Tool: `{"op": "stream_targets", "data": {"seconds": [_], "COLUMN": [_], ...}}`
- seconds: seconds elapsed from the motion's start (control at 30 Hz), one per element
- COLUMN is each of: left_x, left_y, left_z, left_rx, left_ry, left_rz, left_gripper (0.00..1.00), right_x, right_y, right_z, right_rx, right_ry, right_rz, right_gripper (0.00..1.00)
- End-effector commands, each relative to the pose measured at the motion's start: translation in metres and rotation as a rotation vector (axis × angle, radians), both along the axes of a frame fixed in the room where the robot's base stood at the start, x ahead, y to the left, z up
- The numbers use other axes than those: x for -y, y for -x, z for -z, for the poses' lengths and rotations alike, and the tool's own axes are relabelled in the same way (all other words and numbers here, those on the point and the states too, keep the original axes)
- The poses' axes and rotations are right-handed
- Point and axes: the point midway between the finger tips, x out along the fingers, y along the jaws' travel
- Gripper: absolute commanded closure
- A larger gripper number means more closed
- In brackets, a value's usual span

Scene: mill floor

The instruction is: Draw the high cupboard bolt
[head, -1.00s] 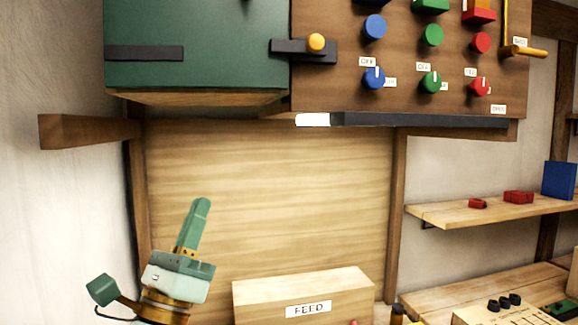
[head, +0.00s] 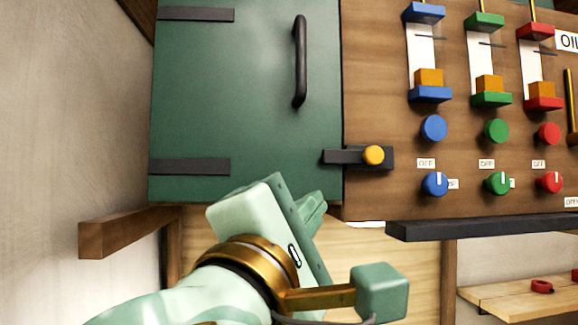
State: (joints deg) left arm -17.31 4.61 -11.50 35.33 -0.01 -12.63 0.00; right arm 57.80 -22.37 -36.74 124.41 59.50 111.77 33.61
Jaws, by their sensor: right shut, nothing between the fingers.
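The green cupboard (head: 245,110) hangs high at the upper left of the head view, with its door closed. The bolt (head: 340,156) is a dark bar with a yellow knob (head: 373,155). It spans from the door's lower right edge onto the brown panel. My right gripper (head: 314,203) is below and left of the knob, in front of the cupboard's lower right corner. It is shut and empty, apart from the bolt. Its body hides part of the cupboard's lower edge. My left gripper is not in view.
The brown panel (head: 400,200) beside the cupboard carries sliders and blue, green and red knobs. A dark ledge (head: 480,228) runs under it. A black handle (head: 300,62) stands out from the door. A wooden beam (head: 125,230) juts out at left.

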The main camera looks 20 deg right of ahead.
Motion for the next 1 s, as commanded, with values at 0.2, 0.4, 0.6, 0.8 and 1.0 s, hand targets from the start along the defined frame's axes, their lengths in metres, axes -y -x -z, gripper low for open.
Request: {"op": "stream_targets", "data": {"seconds": [0.2,0.4,0.6,0.8,1.0], "left_x": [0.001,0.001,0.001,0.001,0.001], "left_y": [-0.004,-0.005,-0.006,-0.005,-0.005], "left_z": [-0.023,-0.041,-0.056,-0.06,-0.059], "left_rx": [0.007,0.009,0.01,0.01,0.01], "left_ry": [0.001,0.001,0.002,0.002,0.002], "left_rz": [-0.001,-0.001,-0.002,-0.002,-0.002], "left_gripper": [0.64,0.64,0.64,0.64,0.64], "right_x": [0.031,0.06,0.084,0.093,0.094], "right_y": [-0.029,-0.056,-0.054,-0.053,-0.053], "right_z": [-0.019,-0.032,-0.044,-0.046,-0.045], "right_rx": [0.001,0.0,0.001,0.0,0.0], "right_ry": [0.003,0.004,0.0,0.0,0.001], "right_rz": [0.008,0.008,0.003,0.001,0.001], "right_gripper": [1.0,1.0,1.0,1.0,1.0]}}
